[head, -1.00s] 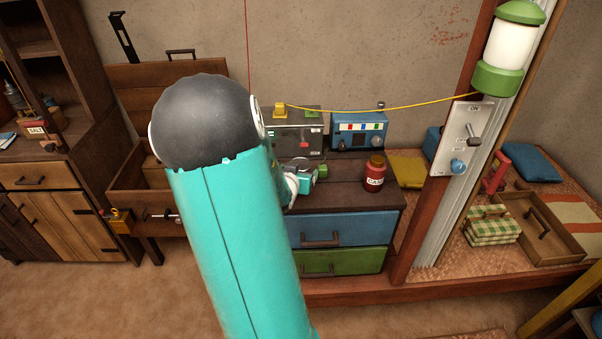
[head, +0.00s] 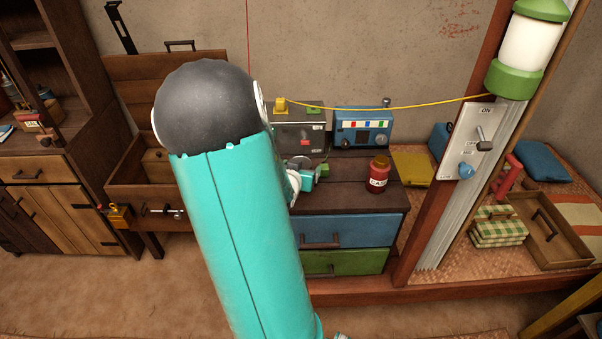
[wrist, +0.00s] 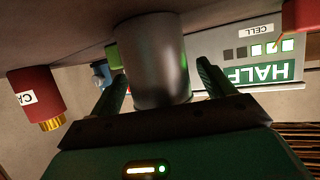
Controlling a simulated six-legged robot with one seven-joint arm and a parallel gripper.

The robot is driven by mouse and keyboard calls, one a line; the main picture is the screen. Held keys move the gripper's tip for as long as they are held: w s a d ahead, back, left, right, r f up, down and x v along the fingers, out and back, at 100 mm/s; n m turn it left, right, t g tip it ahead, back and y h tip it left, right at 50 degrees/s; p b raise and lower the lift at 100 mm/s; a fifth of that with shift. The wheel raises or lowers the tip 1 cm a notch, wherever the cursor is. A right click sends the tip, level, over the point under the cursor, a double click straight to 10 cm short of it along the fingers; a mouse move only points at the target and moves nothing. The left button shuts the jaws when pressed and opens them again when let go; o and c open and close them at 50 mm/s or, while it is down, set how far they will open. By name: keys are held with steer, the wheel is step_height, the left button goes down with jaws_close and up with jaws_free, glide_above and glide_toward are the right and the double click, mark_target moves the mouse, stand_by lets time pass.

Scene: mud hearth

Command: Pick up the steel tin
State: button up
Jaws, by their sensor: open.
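The steel tin (wrist: 155,60) is a plain grey metal cylinder in the middle of the wrist view, which looks upside down. My gripper (wrist: 162,72) is open, with one dark green finger on each side of the tin. I cannot tell whether either finger touches it. In the head view my gripper (head: 312,173) is low over the dark cabinet top, partly behind my teal arm. The tin is not clearly visible there.
A red jar with a gold lid (head: 378,175) stands right of my gripper on the cabinet top (head: 345,198). A grey box (head: 297,130) and a blue panel box (head: 362,128) stand behind. A yellow cable (head: 400,107) crosses above.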

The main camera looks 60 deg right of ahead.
steer(key=shift+c, duration=0.2)
steer(key=c, duration=1)
steer(key=shift+r, duration=0.1)
steer(key=shift+c, duration=0.2)
